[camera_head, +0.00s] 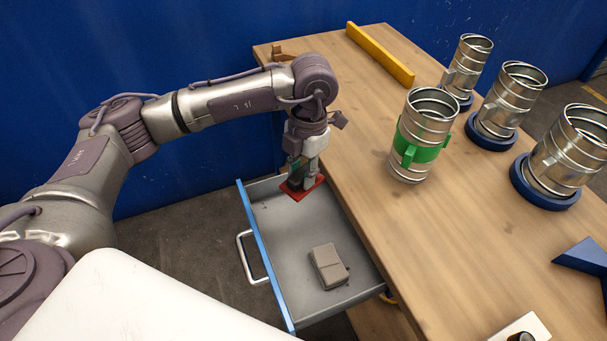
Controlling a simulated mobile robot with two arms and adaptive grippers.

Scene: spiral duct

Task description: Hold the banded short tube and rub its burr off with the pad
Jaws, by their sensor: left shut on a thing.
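The banded short tube (423,136) stands upright on the wooden workbench. It is shiny spiral metal with a green band and green tabs around its middle. I cannot make out a burr on it. My left gripper (301,177) points down over the far end of the open drawer, left of the tube and apart from it. It is shut on the pad (302,193), whose red base shows below the fingers. I cannot tell whether the pad touches the drawer floor. My right gripper is out of view.
The open drawer (275,240) has a blue front and holds a grey box (328,266). More metal tubes (515,90) stand in blue ring bases at the right. A yellow bar (380,54) lies along the back. A blue angled piece (585,259) lies at right.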

